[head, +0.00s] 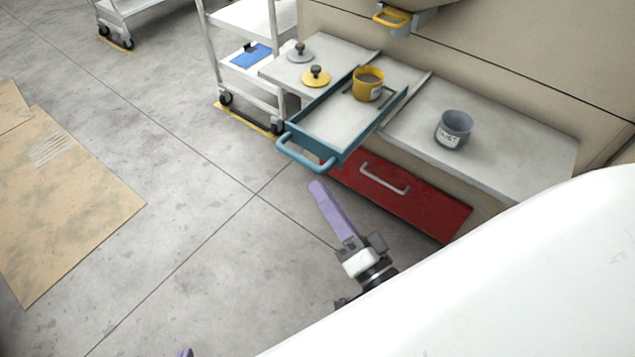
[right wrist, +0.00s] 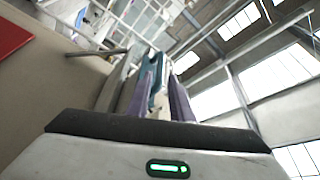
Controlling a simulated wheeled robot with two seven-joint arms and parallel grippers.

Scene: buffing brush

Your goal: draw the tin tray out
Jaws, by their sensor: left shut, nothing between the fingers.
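The teal tin tray (head: 345,158) juts out from the counter in the head view, its looped handle (head: 305,153) facing me. A yellow pot (head: 368,86) stands in its back part. My right gripper (head: 317,186) is below and in front of the handle, apart from it. In the right wrist view its two purple fingers (right wrist: 162,98) are spread, with a teal part of the tray (right wrist: 155,72) showing beyond and between them. My left gripper (head: 185,353) shows only as a purple tip at the bottom edge of the head view; it is shut and empty.
A red drawer front (head: 420,200) with a grey handle lies below the tray. A grey pot (head: 453,129) stands on the counter at right. Grey (head: 300,52) and yellow (head: 316,76) lids lie at left. A trolley (head: 240,75) stands behind left.

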